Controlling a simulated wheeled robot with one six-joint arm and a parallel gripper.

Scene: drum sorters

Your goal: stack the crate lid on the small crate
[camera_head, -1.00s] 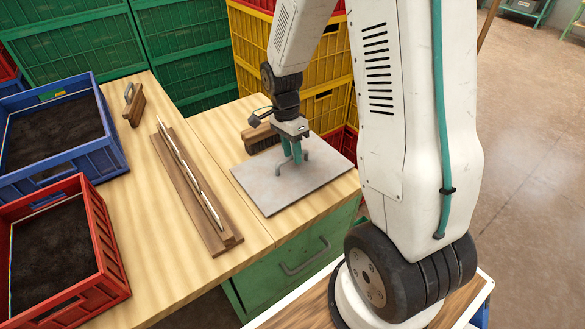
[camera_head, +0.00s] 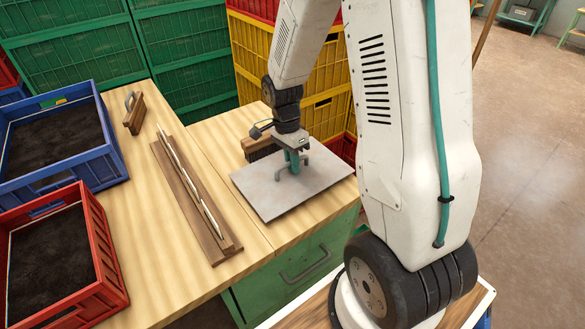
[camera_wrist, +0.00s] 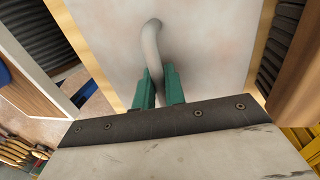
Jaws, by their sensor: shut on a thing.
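The crate lid (camera_head: 285,190) is a flat grey plate with a bent grey handle on top. It lies level over the right part of the wooden bench; I cannot tell if it is clear of the top. My gripper (camera_head: 292,172) points down with green fingers shut on the lid's handle. The wrist view shows the fingers (camera_wrist: 158,72) on both sides of the handle (camera_wrist: 152,42). A red crate (camera_head: 100,240) and a blue crate (camera_head: 115,158), both open and holding dark soil, stand at the left. The red one looks smaller.
A long wooden piece with a pale rod (camera_head: 190,190) lies between the crates and the lid. A wooden block with a handle (camera_head: 134,112) stands behind it. A brush (camera_head: 258,147) sits behind the lid. Stacked green and yellow crates (camera_head: 325,112) rise behind the bench.

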